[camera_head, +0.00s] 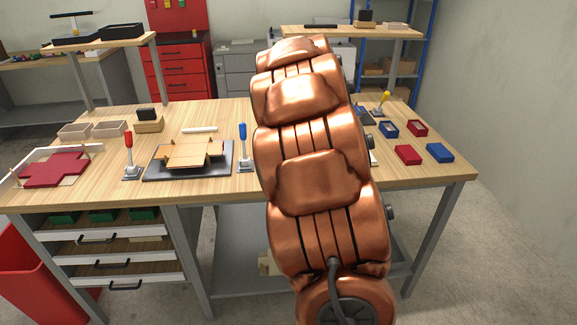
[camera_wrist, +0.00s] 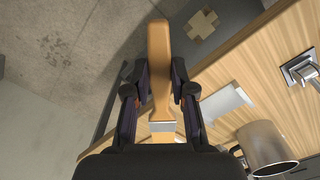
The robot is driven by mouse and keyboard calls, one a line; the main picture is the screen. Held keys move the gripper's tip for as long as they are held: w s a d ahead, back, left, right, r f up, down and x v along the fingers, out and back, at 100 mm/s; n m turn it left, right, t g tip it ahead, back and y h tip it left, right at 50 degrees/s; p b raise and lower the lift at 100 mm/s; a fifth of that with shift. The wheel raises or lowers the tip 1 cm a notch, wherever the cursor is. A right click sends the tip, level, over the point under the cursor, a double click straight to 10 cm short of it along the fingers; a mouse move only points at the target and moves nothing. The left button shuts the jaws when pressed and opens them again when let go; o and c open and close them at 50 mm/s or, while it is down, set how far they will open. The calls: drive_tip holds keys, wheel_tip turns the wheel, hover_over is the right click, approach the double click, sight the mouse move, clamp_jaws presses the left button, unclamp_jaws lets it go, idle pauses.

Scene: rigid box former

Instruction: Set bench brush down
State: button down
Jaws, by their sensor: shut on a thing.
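The bench brush (camera_wrist: 158,45) shows in the wrist view as a long wooden handle with a pale metallic band near its lower end. My gripper (camera_wrist: 160,84) is shut on the brush, with one finger on each side of the handle. The handle points up and away past the fingertips, and the table edge runs behind it. The brush's bristles cannot be made out. In the head view my copper arm hides the gripper and brush. The wooden workbench (camera_head: 225,190) stands ahead.
A dark plate with a cardboard blank (camera_head: 186,155) sits between red (camera_head: 128,150) and blue (camera_head: 242,140) handled clamps. Small red and blue boxes (camera_head: 408,155) lie at the right. A metal cup (camera_wrist: 265,148) and a white piece (camera_wrist: 225,102) are near the gripper.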

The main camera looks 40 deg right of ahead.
drive_tip(key=shift+w+d+r, duration=0.1)
drive_tip(key=shift+w+d, duration=0.05)
drive_tip(key=shift+d, duration=0.15)
drive_tip(key=w+d+p, duration=0.1)
drive_tip(key=w+d, duration=0.1)
drive_tip(key=w, duration=0.2)
drive_tip(key=w+d+f+p, duration=0.1)
drive_tip(key=w+d, duration=0.1)
drive_tip(key=w, duration=0.3)
drive_tip(key=w+d+p, duration=0.2)
drive_tip(key=w, duration=0.2)
drive_tip(key=shift+w+d+f, duration=0.2)
drive_tip(key=shift+w, duration=0.1)
drive_tip(key=shift+w+d, duration=0.1)
drive_tip(key=shift+w, duration=0.1)
drive_tip(key=shift+f+p, duration=0.6)
drive_tip(key=shift+f, duration=1.2)
drive_tip(key=c, duration=1)
unclamp_jaws()
drive_tip(key=shift+f, duration=0.1)
wheel_tip(320, 180, up, 12)
drive_tip(key=shift+r+b, duration=0.1)
drive_tip(key=shift+b, duration=1.15)
